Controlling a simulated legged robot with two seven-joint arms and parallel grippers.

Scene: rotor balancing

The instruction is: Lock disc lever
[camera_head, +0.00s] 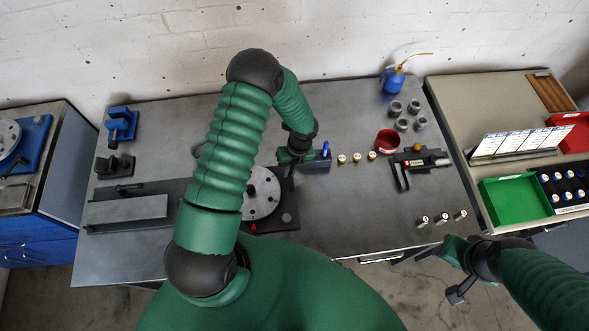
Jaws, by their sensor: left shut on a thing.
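The round grey disc (260,193) with holes sits on a dark base (284,222) at the middle of the bench, partly hidden behind my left arm. My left gripper (288,160) is just beyond the disc's upper right edge, pointing down. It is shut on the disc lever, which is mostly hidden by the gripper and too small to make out. My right gripper (447,268) is off the bench's front right edge, over the floor, away from the disc.
A small block with a blue item (325,151) stands close right of my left gripper. Small brass parts, a red bowl (388,141), grey cylinders and a measuring tool (420,162) lie further right. A blue oil can (394,79) stands behind.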

